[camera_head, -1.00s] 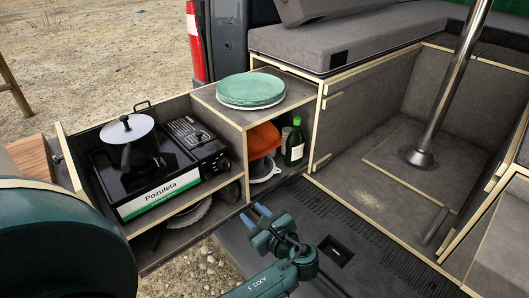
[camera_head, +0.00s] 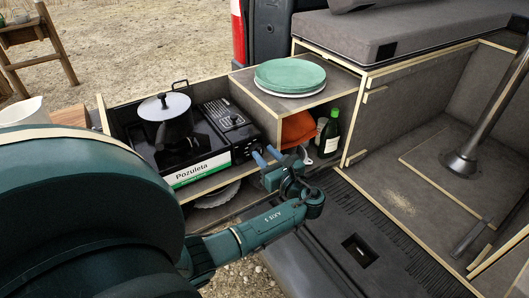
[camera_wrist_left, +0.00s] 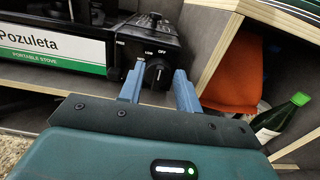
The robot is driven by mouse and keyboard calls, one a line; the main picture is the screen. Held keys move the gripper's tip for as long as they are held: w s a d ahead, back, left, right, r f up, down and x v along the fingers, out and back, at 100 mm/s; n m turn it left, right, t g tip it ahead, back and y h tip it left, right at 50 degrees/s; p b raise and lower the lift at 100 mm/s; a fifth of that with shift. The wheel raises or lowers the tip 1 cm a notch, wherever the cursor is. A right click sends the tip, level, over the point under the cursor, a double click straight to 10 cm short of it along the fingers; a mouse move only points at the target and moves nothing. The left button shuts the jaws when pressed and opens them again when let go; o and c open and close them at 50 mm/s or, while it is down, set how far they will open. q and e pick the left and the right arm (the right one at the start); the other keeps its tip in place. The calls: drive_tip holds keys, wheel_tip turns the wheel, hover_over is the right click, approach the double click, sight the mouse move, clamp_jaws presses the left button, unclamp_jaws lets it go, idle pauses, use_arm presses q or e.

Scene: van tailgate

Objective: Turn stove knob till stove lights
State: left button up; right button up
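The portable stove (camera_head: 203,169), labelled Pozuleta, stands in the wooden box with a dark lidded pot (camera_head: 166,118) on it. Its black knob (camera_wrist_left: 157,74) shows in the left wrist view, at the front right of the stove under the OFF and LOW marks. My left gripper (camera_head: 267,156) is open at the stove's right front corner. In the wrist view its blue fingers (camera_wrist_left: 158,82) stand apart, one on each side of the knob; I cannot tell whether they touch it. No flame is visible; the pot covers the burner. My right gripper is not in view.
Green plates (camera_head: 290,75) lie on the shelf right of the stove. Below them are an orange item (camera_head: 297,129) and a green bottle (camera_head: 330,134), close to my left gripper's right. The shelf divider (camera_wrist_left: 216,48) rises beside the right finger.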

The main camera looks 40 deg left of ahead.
use_arm(q)
drive_tip(key=shift+w+a, duration=0.2)
drive_tip(key=shift+a, duration=0.35)
clamp_jaws()
